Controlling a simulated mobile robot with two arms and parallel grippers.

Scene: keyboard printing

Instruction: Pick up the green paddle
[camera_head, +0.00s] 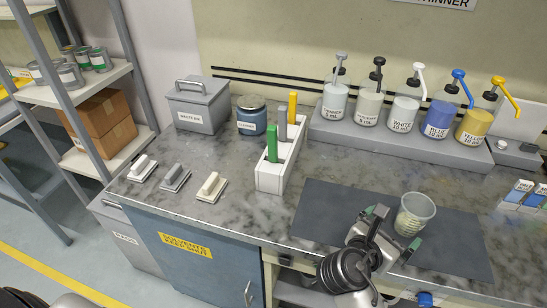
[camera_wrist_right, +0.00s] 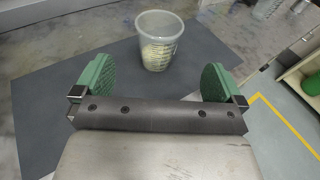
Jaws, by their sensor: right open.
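The green paddle (camera_head: 271,142) stands upright in a white holder (camera_head: 271,181) near the middle of the counter, beside a grey paddle (camera_head: 282,124) and a yellow paddle (camera_head: 293,107). My right gripper (camera_head: 396,228) is open and empty, over the dark mat to the right of the holder. Its green-padded fingers show apart in the right wrist view (camera_wrist_right: 158,83), with a clear cup (camera_wrist_right: 160,42) beyond the gap between them. The paddles are not in the wrist view. My left gripper is not in view.
The cup (camera_head: 415,214) stands on the dark mat (camera_head: 330,208). Pump bottles (camera_head: 403,108) line a raised grey ledge behind. A blue-grey jar (camera_head: 251,120) and a grey lidded box (camera_head: 198,107) stand behind left. Small handled tools (camera_head: 175,177) lie at the left front.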

